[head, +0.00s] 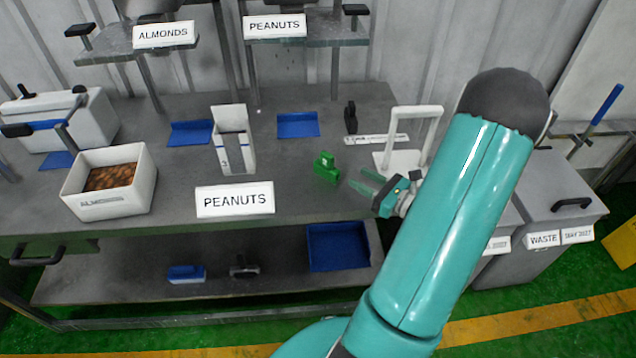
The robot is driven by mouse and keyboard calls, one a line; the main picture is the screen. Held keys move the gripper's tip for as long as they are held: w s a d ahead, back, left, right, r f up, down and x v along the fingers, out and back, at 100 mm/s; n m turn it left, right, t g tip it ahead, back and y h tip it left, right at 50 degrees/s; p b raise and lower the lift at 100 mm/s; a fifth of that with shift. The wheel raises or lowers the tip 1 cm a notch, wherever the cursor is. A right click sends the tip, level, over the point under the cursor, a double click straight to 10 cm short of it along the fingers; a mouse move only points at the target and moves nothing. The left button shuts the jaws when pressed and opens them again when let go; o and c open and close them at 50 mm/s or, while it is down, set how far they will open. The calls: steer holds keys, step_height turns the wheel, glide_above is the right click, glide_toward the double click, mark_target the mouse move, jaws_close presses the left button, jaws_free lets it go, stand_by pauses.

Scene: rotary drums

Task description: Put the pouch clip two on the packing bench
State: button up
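A small green clip-like object (326,167) sits on or just above the grey bench top (283,172), right of the middle. No readable mark shows whether it is pouch clip two. My gripper (361,183) is just to its right, with its fingers pointing left toward it. The two greenish fingers are spread apart with a gap between them, and nothing shows between them. A small gap separates the fingertips from the green object in the picture. My teal arm hides the bench's right end.
A white box of almonds (146,184), an upright pouch (235,147) and a PEANUTS sign (235,200) stand on the left and middle. A white frame stand (428,128) and a black item (350,118) are behind my gripper. A waste bin (560,205) is right.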

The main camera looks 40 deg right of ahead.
steer(key=w+a+r+n+g+y, duration=0.1)
steer(key=a+r+n+g+y, duration=0.25)
steer(key=a+n+g, duration=0.6)
steer(key=w+a+r+n+g+y, duration=0.25)
steer(key=a+r+n, duration=0.35)
steer(key=a, duration=0.9)
steer(key=s+a+r+n+h, duration=0.8)
steer(key=a+r+n+h, duration=0.1)
steer(key=n, duration=0.9)
steer(key=shift+s+r, duration=0.2)
steer(key=shift+r, duration=0.25)
